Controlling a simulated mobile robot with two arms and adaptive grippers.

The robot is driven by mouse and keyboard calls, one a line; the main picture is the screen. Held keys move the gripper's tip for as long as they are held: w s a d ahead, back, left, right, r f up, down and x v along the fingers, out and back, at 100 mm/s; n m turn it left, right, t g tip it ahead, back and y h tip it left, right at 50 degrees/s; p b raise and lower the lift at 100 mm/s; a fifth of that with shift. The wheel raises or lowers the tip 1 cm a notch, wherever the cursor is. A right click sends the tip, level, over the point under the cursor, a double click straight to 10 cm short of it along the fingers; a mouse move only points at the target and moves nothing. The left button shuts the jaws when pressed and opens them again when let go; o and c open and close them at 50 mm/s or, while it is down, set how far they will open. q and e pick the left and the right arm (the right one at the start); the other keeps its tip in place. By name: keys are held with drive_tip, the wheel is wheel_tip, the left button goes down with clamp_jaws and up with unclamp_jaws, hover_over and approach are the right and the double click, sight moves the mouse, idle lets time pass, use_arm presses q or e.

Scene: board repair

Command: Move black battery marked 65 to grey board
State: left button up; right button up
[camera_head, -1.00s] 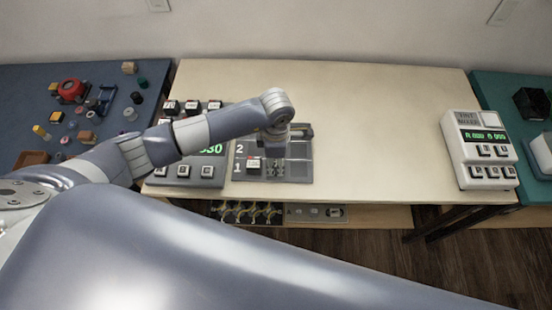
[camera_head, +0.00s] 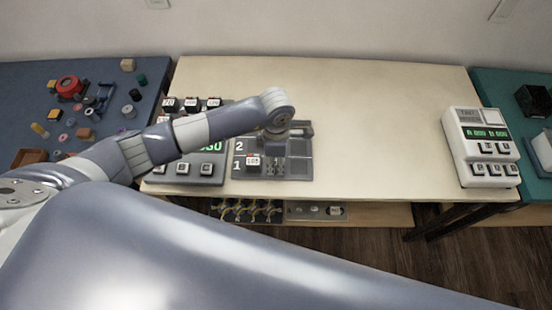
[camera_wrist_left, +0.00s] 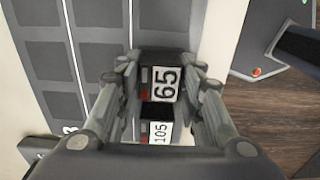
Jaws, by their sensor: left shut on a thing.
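The black battery marked 65 (camera_wrist_left: 165,84) shows in the left wrist view between the fingers of my left gripper (camera_wrist_left: 160,92), which is shut on it. In the head view my left gripper (camera_head: 275,148) is over the grey board (camera_head: 298,171), in the row area marked 1 and 2; the arm hides the battery marked 65 there. A second black battery marked 105 (camera_head: 253,161) sits in row 1 of the board; it also shows in the left wrist view (camera_wrist_left: 158,131) next to the 65 one. Whether the 65 battery touches the board cannot be told. My right gripper is not in view.
A grey device (camera_head: 205,170) with a green display and keys stands left of the board. A white tester (camera_head: 481,148) stands at the table's right end. The blue table (camera_head: 40,100) holds several small parts. The cream table (camera_head: 375,130) is clear between board and tester.

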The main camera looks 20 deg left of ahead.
sight(276, 160)
use_arm(q)
drive_tip(key=o, duration=1)
drive_tip(key=shift+o, duration=1)
wheel_tip(276, 160, up, 12)
